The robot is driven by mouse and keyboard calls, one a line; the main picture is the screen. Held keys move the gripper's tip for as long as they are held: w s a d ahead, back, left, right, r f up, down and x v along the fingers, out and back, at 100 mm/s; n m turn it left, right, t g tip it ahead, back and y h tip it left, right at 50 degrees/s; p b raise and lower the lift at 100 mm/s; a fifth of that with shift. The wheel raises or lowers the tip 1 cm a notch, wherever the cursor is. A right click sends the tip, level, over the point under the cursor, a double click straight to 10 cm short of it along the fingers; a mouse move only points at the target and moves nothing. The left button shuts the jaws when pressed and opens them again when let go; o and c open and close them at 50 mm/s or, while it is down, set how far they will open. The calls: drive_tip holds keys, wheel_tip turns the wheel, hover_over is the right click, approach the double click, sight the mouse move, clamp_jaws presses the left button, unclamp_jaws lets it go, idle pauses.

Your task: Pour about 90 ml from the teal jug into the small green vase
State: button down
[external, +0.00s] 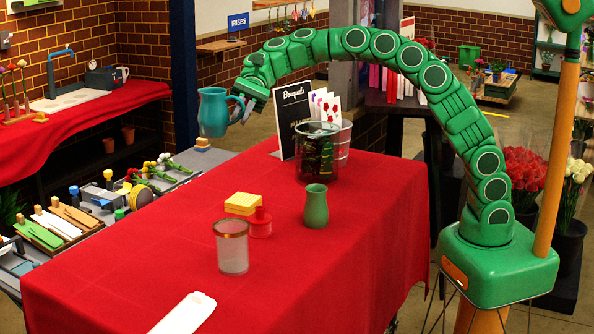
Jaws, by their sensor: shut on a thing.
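The teal jug (213,113) is upright in the air, beyond the far left edge of the red-covered table (130,250) as seen here. My gripper (246,100) is shut on the jug at its handle side, on the right. The jug's contents cannot be seen. The small green vase (315,206) stands upright on the table, lower and to the right of the jug, well apart from it. The inside of the vase is too dark to tell.
A black sign (291,112) stands behind. A white strip (184,313) lies in front. The table's left part is clear.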

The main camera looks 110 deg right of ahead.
drive_tip(key=s+a+f+n+g, duration=0.1)
drive_tip(key=s+a, duration=0.2)
drive_tip(key=s, duration=1)
drive_tip(key=s+a+f+g+y, duration=0.1)
drive_tip(key=s+a, duration=0.2)
drive_tip(key=s, duration=0.9)
drive_tip(key=s+a+n, duration=0.1)
drive_tip(key=s+a, duration=0.2)
drive_tip(key=s, duration=1)
wheel_tip(320, 180, down, 22)
drive_tip(key=shift+g, duration=0.3)
drive_tip(key=shift+r, duration=0.15)
drive_tip(key=shift+r+m, duration=0.3)
drive_tip(key=shift+r, duration=0.05)
drive_tip(key=shift+w, duration=0.25)
